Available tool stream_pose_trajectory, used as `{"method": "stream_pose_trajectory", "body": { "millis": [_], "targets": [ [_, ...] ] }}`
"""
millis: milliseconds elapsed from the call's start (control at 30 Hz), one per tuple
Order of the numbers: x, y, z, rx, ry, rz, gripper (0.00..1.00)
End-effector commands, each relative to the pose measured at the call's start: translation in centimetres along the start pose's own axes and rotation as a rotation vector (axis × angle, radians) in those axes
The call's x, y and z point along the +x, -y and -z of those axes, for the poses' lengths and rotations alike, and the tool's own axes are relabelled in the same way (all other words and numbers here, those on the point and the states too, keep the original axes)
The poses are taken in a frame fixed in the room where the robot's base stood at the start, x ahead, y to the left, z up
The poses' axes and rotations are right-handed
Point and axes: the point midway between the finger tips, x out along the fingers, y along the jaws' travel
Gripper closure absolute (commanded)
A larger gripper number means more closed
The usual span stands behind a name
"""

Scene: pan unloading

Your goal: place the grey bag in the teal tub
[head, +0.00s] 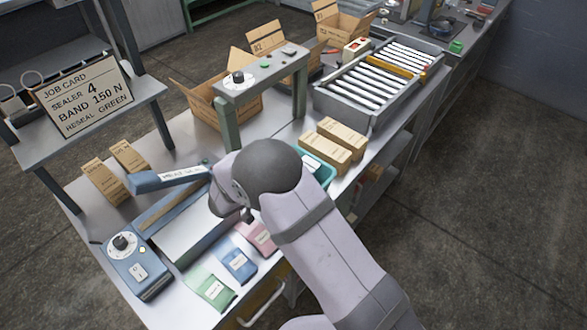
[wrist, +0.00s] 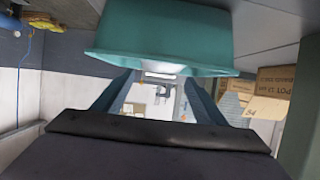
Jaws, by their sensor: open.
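The teal tub (head: 328,178) stands on the bench at the right, partly hidden behind my arm. A white label shows inside it, but I cannot tell what bears it. In the wrist view the tub (wrist: 165,35) fills the top, just beyond my fingertips. My gripper (wrist: 160,80) is open, its two fingers apart with nothing clearly held between them. In the head view my arm hides the gripper. I cannot make out a grey bag. A green bag (head: 210,290), a blue bag (head: 239,262) and a pink bag (head: 257,236) lie in a row at the bench's front edge.
A blue sealer (head: 138,268) with a raised arm is left of my gripper. A grey-green arch (head: 262,75) and a roller conveyor (head: 380,80) are farther back.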

Motion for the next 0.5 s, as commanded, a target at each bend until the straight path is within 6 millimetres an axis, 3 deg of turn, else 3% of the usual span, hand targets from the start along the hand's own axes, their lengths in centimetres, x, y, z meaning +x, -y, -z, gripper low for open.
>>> {"method": "stream_pose_trajectory", "body": {
  "millis": [233, 500],
  "targets": [
    [-0.9, 0.1, 1.1, 0.001, 0.0, 0.003, 0.35],
    [-5.6, 0.1, 0.8, 0.001, 0.0, 0.005, 0.35]
  ]
}}
